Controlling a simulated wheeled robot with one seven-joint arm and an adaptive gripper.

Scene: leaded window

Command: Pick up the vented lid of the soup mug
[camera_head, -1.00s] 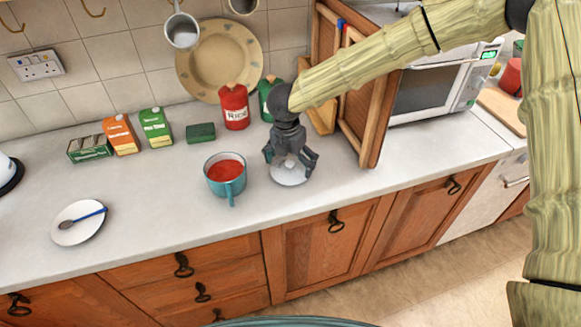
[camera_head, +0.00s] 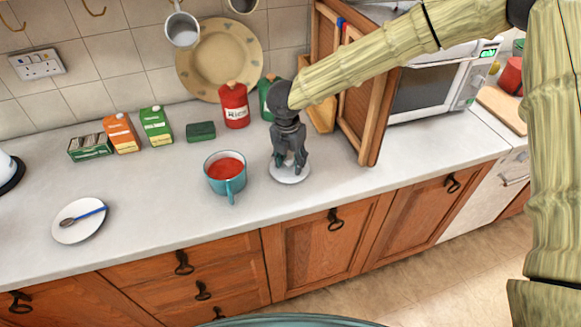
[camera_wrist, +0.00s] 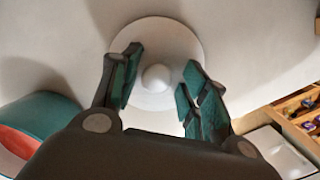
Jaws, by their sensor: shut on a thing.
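The vented lid (camera_head: 290,173) is a pale round disc lying on the counter, right of the soup mug. In the wrist view the lid (camera_wrist: 178,42) shows a round knob (camera_wrist: 156,78) at its middle. My gripper (camera_head: 290,170) points down over the lid, its fingers drawn in around the knob. In the wrist view the fingertips (camera_wrist: 158,72) stand on either side of the knob; their exact contact is hard to see. The teal soup mug (camera_head: 226,187) stands uncovered with red soup in it; part of it shows at the wrist view's lower left (camera_wrist: 38,118).
An open wooden door (camera_head: 366,105) and the microwave (camera_head: 430,85) are to the right. The counter's front strip is clear.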

